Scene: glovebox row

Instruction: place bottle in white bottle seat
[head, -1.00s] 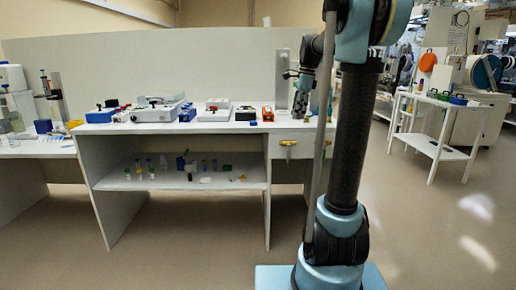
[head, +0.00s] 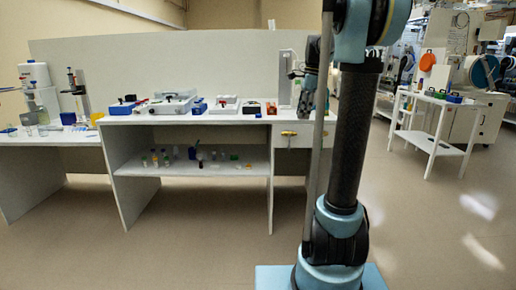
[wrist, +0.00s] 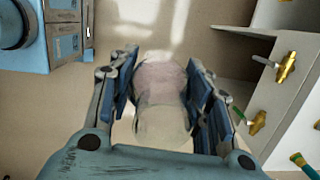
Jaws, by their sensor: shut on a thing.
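In the wrist view my gripper (wrist: 160,95) is shut on a translucent bottle (wrist: 162,118) with a pale pinkish part at its far end. The blue-grey finger pads press on both sides of it, and floor shows beyond it. In the head view my gripper (head: 307,98) is partly hidden behind my own arm, at the right end of the bench, and the bottle cannot be made out there. I cannot make out a white bottle seat for certain in either view.
A white bench (head: 225,119) carries instruments, with small bottles on its lower shelf (head: 190,168). A second table (head: 50,141) stands left, a white cart (head: 436,108) right. The floor in front is clear.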

